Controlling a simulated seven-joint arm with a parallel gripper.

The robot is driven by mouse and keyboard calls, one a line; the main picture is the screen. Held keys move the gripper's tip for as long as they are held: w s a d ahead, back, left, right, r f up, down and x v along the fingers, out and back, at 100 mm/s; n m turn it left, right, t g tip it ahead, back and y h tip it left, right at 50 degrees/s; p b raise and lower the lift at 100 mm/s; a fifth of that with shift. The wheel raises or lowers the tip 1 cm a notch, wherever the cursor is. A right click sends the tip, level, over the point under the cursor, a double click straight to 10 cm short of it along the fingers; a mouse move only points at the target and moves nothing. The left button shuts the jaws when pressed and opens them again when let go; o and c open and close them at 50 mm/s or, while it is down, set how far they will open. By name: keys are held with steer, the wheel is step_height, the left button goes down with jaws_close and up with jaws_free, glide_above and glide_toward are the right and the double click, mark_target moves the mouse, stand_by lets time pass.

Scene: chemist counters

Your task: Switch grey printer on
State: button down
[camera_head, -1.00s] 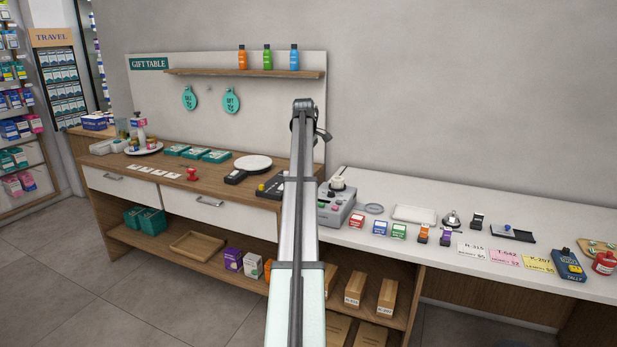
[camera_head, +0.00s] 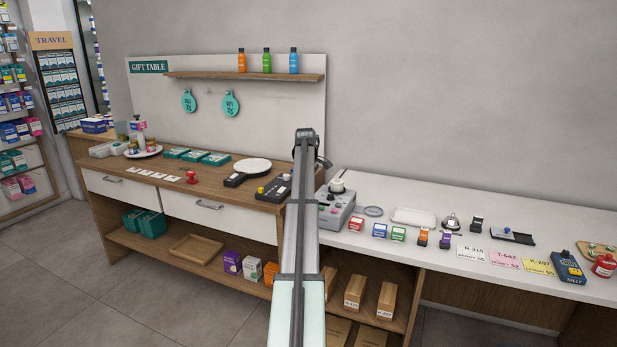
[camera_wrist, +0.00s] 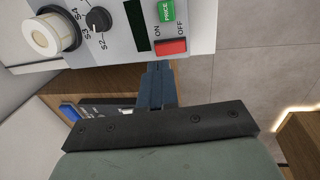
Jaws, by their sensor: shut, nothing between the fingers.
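The grey printer (camera_head: 338,211) stands at the left end of the white counter, partly hidden behind my arm in the head view. In the wrist view, the printer's panel (camera_wrist: 109,48) fills the upper left. It has a white roll, a black dial, a dark display, a green PRICE button (camera_wrist: 166,11) and a red switch (camera_wrist: 172,47) marked ON and OFF. My gripper (camera_wrist: 158,68) is shut and empty. Its fingertips are at the printer's edge in the picture, just below the red switch; I cannot tell whether they touch. The gripper is not clearly visible in the head view.
A black device (camera_head: 273,188) with a yellow knob lies left of the printer on the wooden gift table (camera_head: 150,181). Boxes sit on the shelf below.

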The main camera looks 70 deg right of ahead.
steer(key=shift+d+f, duration=0.2)
steer(key=shift+f, duration=0.9)
steer(key=shift+d+f, duration=0.15)
steer(key=shift+f, duration=0.95)
steer(key=shift+d+f, duration=0.15)
steer(key=shift+f, duration=0.15)
steer(key=shift+a+r, duration=0.1)
steer(key=shift+a, duration=0.75)
steer(key=shift+r, duration=0.15)
step_height(320, 180, up, 14)
steer(key=a, duration=0.2)
steer(key=shift+a+f, duration=0.15)
steer(key=shift+f, duration=0.05)
